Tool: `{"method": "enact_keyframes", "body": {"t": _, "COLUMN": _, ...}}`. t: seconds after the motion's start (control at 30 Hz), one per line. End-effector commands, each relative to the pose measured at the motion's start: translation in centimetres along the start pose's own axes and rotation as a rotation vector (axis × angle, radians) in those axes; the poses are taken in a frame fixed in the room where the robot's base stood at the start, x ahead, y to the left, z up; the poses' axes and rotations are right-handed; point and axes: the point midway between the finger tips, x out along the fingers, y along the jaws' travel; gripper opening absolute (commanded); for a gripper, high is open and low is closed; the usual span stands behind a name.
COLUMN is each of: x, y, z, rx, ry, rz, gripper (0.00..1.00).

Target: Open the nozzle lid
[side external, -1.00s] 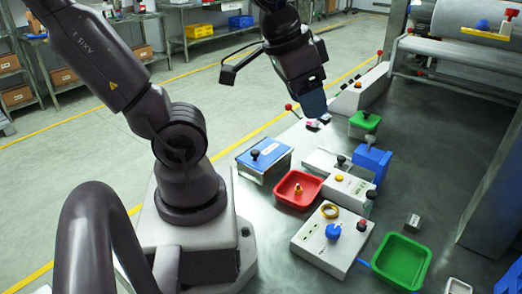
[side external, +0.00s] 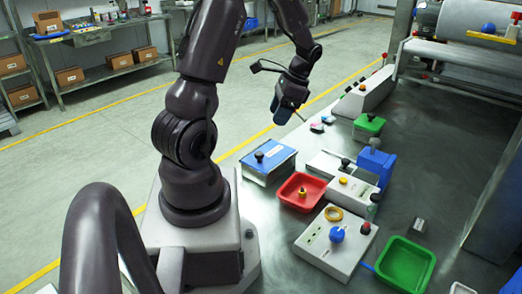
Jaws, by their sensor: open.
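I cannot tell for sure which part is the nozzle lid. A large grey drum (side external: 460,22) lies at the upper right, with a yellow plate (side external: 490,38) and a blue ball knob (side external: 488,28) on its front. My gripper (side external: 283,116) is in the air above the table's far left edge, pointing down, well left of the drum. It is open, with nothing seen in it; its fingers look small and partly merged.
The table holds a blue-lidded box (side external: 268,157), a red tray (side external: 298,199), a white control box (side external: 322,252), a green tray (side external: 403,268), a blue block (side external: 375,167) and a green-topped box (side external: 369,125).

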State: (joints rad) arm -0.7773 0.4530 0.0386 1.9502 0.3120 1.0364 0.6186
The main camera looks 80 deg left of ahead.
Motion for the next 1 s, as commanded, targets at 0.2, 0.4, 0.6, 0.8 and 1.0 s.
{"method": "enact_keyframes", "body": {"t": 0.2, "x": 3.4, "y": 0.1, "z": 0.1, "rx": 0.001, "ry": -0.005, "rz": 0.006, "gripper": 0.54}}
{"method": "enact_keyframes", "body": {"t": 0.4, "x": 7.7, "y": 0.1, "z": 0.1, "rx": 0.0, "ry": -0.003, "rz": 0.006, "gripper": 0.54}}
{"method": "enact_keyframes", "body": {"t": 0.6, "x": 11.0, "y": 0.1, "z": 0.0, "rx": 0.0, "ry": -0.002, "rz": 0.004, "gripper": 0.54}}
{"method": "enact_keyframes", "body": {"t": 0.8, "x": 12.4, "y": 0.1, "z": 0.0, "rx": -0.002, "ry": 0.001, "rz": 0.001, "gripper": 0.54}}
{"method": "enact_keyframes", "body": {"t": 1.0, "x": 12.6, "y": 0.1, "z": 0.0, "rx": -0.002, "ry": 0.002, "rz": 0.001, "gripper": 0.54}}
